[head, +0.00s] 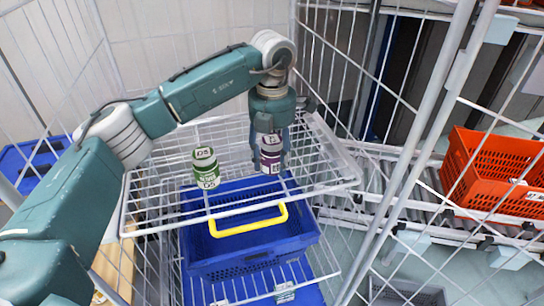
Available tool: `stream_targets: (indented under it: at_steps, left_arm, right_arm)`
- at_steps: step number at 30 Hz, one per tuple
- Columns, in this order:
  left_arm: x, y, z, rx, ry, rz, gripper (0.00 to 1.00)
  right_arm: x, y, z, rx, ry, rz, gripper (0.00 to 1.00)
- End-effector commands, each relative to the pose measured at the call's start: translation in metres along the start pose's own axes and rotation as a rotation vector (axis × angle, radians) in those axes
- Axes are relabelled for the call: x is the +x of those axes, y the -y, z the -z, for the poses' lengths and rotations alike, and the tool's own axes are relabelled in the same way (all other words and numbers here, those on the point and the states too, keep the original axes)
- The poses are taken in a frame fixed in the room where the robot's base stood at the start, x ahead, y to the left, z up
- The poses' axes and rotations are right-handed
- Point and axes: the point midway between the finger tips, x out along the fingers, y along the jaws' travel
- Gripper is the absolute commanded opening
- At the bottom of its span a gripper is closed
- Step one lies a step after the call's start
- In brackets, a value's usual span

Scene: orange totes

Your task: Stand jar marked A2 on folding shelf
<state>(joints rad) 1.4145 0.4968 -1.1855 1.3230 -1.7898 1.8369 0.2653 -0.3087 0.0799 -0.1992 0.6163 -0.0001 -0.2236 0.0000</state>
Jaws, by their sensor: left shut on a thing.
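My left gripper (271,165) points down over the right part of the white wire folding shelf (330,183). It is shut on a purple and white jar (270,150), which is upright. The marking on this jar is too small to read surely, so I cannot tell if it is A2. I cannot tell whether its base touches the shelf wires. A green and white jar marked D5 (206,168) stands upright on the shelf to the left of my gripper. My right gripper is not in view.
A blue basket (250,255) with a yellow handle (248,229) sits below the shelf. Wire cage walls rise around the shelf. An orange tote (490,165) sits on a roller conveyor (400,175) at the right. A small labelled item (285,292) lies low in front.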

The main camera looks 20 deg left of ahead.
Motion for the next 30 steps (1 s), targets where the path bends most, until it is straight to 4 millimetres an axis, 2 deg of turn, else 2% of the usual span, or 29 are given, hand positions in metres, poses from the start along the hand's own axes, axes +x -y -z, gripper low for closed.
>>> stream_targets:
  at_steps: [6,7,9,20,21,26,30]
  left_arm:
    - [0.004,0.0,0.0,0.001,0.002,0.0,0.07]
    - [0.003,0.0,0.0,0.001,0.0,0.0,0.51]
    - [0.003,0.0,0.0,0.001,0.0,0.0,0.64]
    - [-0.003,0.0,0.0,0.001,0.0,0.001,0.64]
    - [-0.004,0.0,-0.001,0.0,0.002,0.0,0.64]
    - [-0.03,0.0,-0.002,0.0,0.006,-0.001,0.64]
    - [-0.062,0.0,-0.002,0.0,0.006,-0.001,0.64]
  right_arm:
    - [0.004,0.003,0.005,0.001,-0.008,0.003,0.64]
    - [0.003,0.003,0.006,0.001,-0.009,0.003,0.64]
    - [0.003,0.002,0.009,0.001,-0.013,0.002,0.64]
    - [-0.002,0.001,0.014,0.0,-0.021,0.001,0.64]
    - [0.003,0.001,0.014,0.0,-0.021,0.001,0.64]
    - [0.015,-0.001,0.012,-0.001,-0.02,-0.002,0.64]
    - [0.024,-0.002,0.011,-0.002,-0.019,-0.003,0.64]
